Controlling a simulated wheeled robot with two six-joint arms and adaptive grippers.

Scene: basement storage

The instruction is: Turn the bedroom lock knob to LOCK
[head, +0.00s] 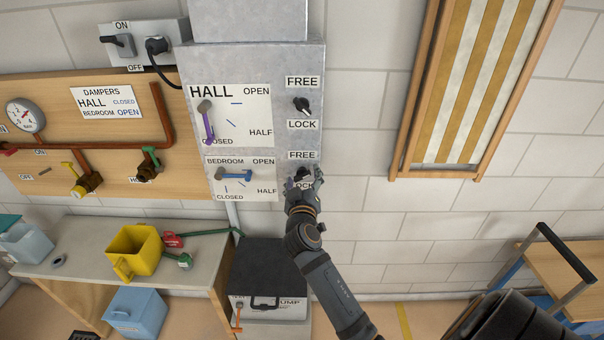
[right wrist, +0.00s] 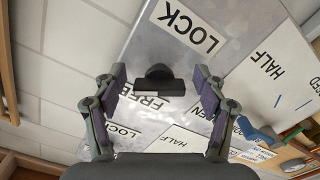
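The bedroom lock knob (right wrist: 158,78) is a small black knob on the grey metal panel (head: 252,60), between its FREE label (head: 303,155) and its LOCK label (right wrist: 187,24). In the head view my right gripper (head: 303,178) covers most of it. In the right wrist view the open fingers of my right gripper (right wrist: 160,84) stand on either side of the knob, with gaps visible on both sides. I cannot tell clearly which way the knob points. My left gripper is not in view.
The hall lock knob (head: 302,105) is just above on the same panel. A purple hall lever (head: 208,122) and a blue bedroom lever (head: 234,174) are to the left. A black-topped pump box (head: 268,268) stands below.

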